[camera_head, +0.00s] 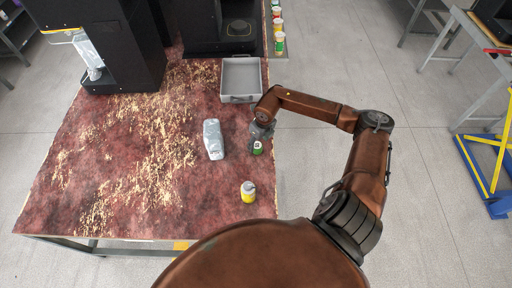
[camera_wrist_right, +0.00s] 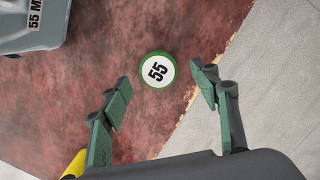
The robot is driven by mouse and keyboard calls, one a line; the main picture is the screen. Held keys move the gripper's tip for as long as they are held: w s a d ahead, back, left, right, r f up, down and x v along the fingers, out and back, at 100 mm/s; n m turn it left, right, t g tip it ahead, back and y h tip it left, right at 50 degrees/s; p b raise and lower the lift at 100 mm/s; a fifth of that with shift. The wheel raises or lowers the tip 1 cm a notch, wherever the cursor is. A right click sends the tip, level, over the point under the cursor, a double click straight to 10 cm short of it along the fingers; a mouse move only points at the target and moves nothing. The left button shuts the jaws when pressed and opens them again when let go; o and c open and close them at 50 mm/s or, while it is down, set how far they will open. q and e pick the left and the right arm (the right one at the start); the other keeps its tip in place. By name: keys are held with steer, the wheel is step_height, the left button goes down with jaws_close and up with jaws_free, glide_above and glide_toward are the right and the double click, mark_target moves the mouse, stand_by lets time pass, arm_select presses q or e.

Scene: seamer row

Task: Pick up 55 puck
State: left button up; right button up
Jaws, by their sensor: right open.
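The 55 puck (camera_wrist_right: 157,70) shows in the right wrist view as a round white top marked 55 with a green rim. In the head view the green puck (camera_head: 258,148) stands near the right edge of the red-brown table. My right gripper (camera_wrist_right: 161,92) is open, with one finger on either side of the puck's line and visible gaps to it. In the head view my right gripper (camera_head: 261,131) is just behind the puck and partly hidden by its own arm. Whether the fingertips are level with the puck is unclear. My left gripper is not in view.
A grey tray (camera_head: 241,98) lies behind the gripper. A grey item labelled 55 M (camera_wrist_right: 30,36) shows in the wrist view. The table's right edge is close.

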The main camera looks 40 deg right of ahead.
mark_target(257, 145)
steer(key=f, duration=0.4)
steer(key=shift+w+f, duration=0.2)
steer(key=shift+w, duration=0.2)
steer(key=c, duration=0.6)
steer(key=shift+c, duration=0.6)
steer(key=c, duration=0.3)
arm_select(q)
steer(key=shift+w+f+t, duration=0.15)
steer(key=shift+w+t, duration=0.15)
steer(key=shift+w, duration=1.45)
arm_select(e)
steer(key=shift+r, duration=0.1)
steer(key=shift+c, duration=1.4)
